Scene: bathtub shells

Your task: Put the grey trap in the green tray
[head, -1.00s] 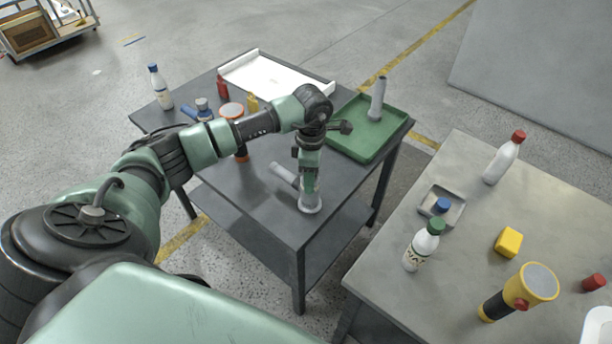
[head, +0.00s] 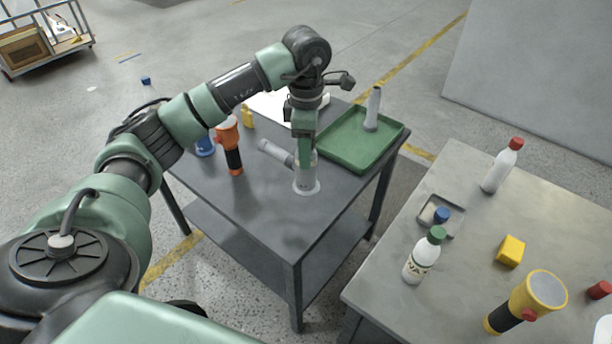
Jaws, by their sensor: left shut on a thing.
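The grey trap (head: 304,183) is a grey pipe piece with a round flange at its lower end and a side branch slanting up to the left. My left gripper (head: 306,158) points down and is shut on its upper part. The trap appears raised above the dark table, though the gap is hard to judge. The green tray (head: 345,151) lies to the right and behind it on the same table. Another grey pipe piece (head: 373,110) stands upright in the tray. My right gripper is not in view.
An orange and black flashlight (head: 232,148) and a blue item (head: 205,146) stand on the dark table (head: 260,210), left of the trap. A white tray (head: 268,106) is partly hidden behind my arm. The grey table at right holds bottles, a yellow block (head: 511,250) and a yellow flashlight.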

